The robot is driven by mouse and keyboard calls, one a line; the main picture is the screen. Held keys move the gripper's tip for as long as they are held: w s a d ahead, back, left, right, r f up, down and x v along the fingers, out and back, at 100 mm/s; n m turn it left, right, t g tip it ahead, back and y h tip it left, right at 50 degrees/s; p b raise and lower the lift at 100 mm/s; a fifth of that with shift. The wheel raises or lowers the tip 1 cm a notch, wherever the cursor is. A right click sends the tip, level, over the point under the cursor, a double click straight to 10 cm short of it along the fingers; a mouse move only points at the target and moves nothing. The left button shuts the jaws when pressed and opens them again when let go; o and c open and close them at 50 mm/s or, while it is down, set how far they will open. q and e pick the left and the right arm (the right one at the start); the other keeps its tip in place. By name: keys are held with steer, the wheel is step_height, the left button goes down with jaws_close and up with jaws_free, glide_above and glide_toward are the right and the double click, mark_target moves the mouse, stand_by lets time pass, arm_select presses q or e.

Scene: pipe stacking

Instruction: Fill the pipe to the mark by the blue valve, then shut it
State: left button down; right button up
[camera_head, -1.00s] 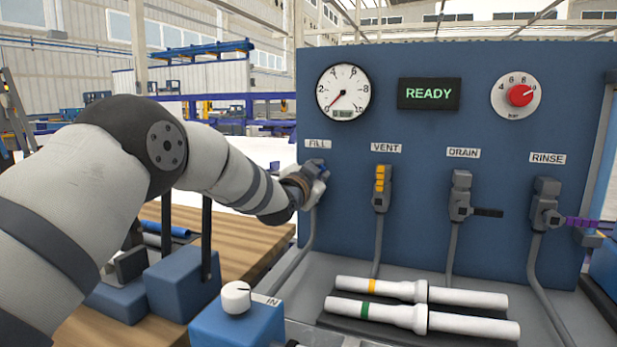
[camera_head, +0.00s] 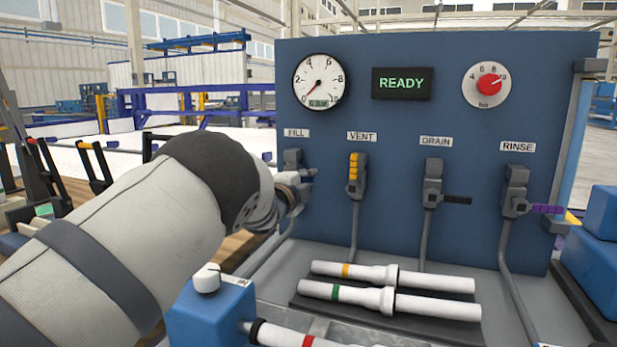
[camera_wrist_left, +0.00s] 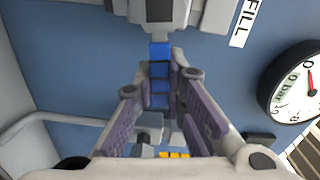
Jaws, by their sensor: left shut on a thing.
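The blue valve handle (camera_head: 308,176) is on the FILL valve (camera_head: 292,158) at the panel's left; it also shows in the left wrist view (camera_wrist_left: 160,75). My left gripper (camera_head: 296,184) is at this valve. In the wrist view its two purple-padded fingers (camera_wrist_left: 160,88) are shut on the blue handle from both sides. A white pipe with a red band (camera_head: 325,344) comes from a blue block marked IN at the bottom edge; most of it is cut off, and no fill mark shows. My right gripper is out of view.
The dial gauge (camera_head: 319,82) has its needle at the low end, and the display (camera_head: 401,83) reads READY. VENT has a yellow handle (camera_head: 356,170) pointing up; DRAIN's black (camera_head: 457,200) and RINSE's purple (camera_head: 547,209) handles point right. Two white pipes (camera_head: 430,284) lie below.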

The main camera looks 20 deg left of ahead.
arm_select(q)
steer(key=shift+f+m, duration=0.4)
steer(key=shift+m, duration=0.3)
steer(key=shift+a, duration=0.1)
steer(key=c, duration=1.6)
jaws_free()
steer(key=s, duration=1.2)
steer(key=shift+d, duration=0.35)
